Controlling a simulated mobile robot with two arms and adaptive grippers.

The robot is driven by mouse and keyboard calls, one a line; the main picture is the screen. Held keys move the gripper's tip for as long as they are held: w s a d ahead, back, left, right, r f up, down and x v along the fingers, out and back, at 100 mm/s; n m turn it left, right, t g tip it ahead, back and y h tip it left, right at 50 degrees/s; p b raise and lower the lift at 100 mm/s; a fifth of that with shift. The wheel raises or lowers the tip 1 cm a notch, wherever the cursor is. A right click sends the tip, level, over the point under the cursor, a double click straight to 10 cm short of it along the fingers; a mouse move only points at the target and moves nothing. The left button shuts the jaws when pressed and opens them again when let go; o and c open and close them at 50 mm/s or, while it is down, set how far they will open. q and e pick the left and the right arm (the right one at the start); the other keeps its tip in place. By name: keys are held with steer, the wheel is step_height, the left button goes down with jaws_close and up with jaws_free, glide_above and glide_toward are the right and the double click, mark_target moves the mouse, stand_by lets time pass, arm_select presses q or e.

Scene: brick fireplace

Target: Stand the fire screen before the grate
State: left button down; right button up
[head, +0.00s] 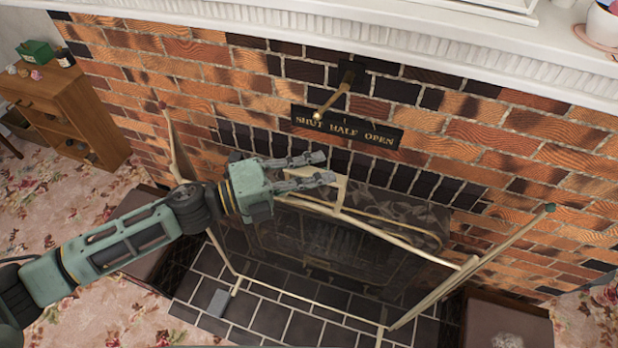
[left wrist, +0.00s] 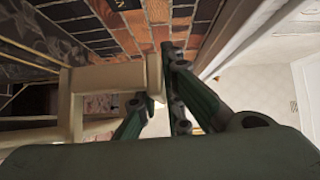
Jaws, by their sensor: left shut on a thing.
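The fire screen (head: 405,245) has a pale brass frame, dark see-through mesh and a wing angled at each side. It is upright in front of the fireplace opening, its bottom bar over the dark hearth tiles. I cannot tell whether its feet touch them. The grate (head: 325,245) shows dimly behind the mesh. My left gripper (head: 329,168) is shut on the screen's top handle. In the left wrist view the cream handle (left wrist: 115,85) is at the fingers (left wrist: 160,88). My right gripper is not in view.
A damper lever (head: 332,103) and its plate (head: 347,127) are on the bricks above. A grey block (head: 218,303) lies on the hearth (head: 270,317). Dark boxes (head: 508,318) flank the hearth. A wooden cabinet (head: 75,105) stands left. The white mantel (head: 400,38) juts out overhead.

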arm_select(q)
step_height(320, 180, down, 11)
steer(key=b, duration=0.8)
steer(key=shift+b, duration=0.3)
steer(key=shift+d+f, duration=0.1)
steer(key=shift+f, duration=0.15)
stand_by(0.7)
steer(key=shift+f+b, duration=0.25)
steer(key=shift+b, duration=0.05)
steer(key=shift+f+b, duration=0.5)
steer(key=shift+f, duration=0.15)
stand_by(0.5)
steer(key=shift+f+b, duration=0.3)
steer(key=shift+f, duration=0.15)
stand_by(0.3)
steer(key=shift+f, duration=0.15)
stand_by(1.1)
